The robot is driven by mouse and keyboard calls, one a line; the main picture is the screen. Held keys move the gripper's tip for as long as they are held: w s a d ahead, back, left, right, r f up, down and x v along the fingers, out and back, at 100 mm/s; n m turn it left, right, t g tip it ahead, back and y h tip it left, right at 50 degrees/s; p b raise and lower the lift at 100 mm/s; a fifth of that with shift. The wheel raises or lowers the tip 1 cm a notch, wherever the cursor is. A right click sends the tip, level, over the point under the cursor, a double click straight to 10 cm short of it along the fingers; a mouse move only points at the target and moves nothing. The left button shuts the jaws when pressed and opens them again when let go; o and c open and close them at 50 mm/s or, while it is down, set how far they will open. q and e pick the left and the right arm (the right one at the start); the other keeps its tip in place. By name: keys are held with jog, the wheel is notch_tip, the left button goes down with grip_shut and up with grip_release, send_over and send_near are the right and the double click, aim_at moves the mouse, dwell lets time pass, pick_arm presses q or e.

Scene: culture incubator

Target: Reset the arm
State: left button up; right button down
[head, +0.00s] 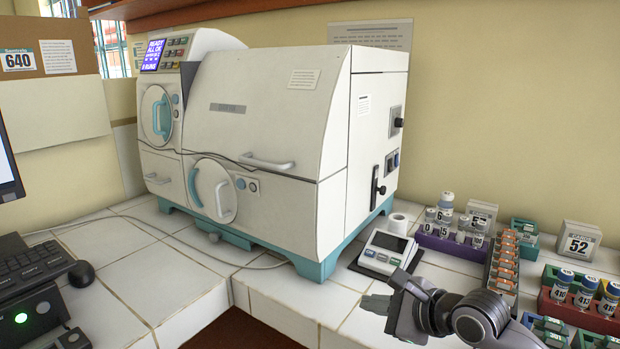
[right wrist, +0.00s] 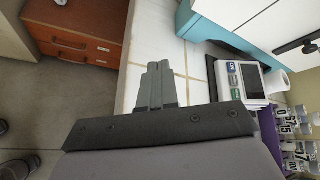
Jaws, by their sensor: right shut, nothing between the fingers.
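My right gripper (head: 400,290) reaches in from the lower right in the head view, over the tiled counter just in front of the small white scale. In the right wrist view its two fingers (right wrist: 156,85) lie together, shut with nothing between them. It touches no object that I can see. No left gripper fingers show in the head view.
The large white incubator (head: 260,125) stands at the back. The white scale (head: 388,250), a purple vial rack (head: 450,245), an orange-capped tube rack (head: 504,265) and a red bottle rack (head: 580,312) crowd the right. A keyboard (head: 30,268) lies left. Wooden drawers (right wrist: 75,45) stand below counter level.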

jog(key=s+a+m+t+y, duration=0.1)
jog(key=s+a+m+y, duration=0.55)
jog(key=m, duration=0.65)
jog(key=s+d+f+m+t+h+p, duration=0.1)
jog(key=s+d+f+m+t+h, duration=0.35)
jog(key=m, duration=0.85)
jog(key=s+d+f+m+t+h, duration=0.1)
jog(key=s+d+f+m+h, duration=0.35)
jog(key=m, duration=0.75)
pick_arm(q)
jog(key=shift+w+a+r+p, duration=0.1)
jog(key=shift+w+r+p, duration=0.1)
jog(key=shift+r, duration=0.4)
jog(key=shift+w+r+p, duration=0.2)
jog(key=shift+r, duration=0.35)
pick_arm(e)
jog(key=s+d+f+m+g+h, duration=0.1)
jog(key=s+d+f+m+g, duration=0.1)
jog(key=s+f+m, duration=0.3)
jog(key=s+d+f+m+g+h, duration=0.2)
jog(key=s+f+m, duration=0.4)
jog(key=f, duration=0.3)
jog(key=shift+d+m+g, duration=0.7)
jog(key=shift+d+g, duration=0.05)
jog(key=shift+d, duration=0.3)
jog(key=shift+h, duration=0.25)
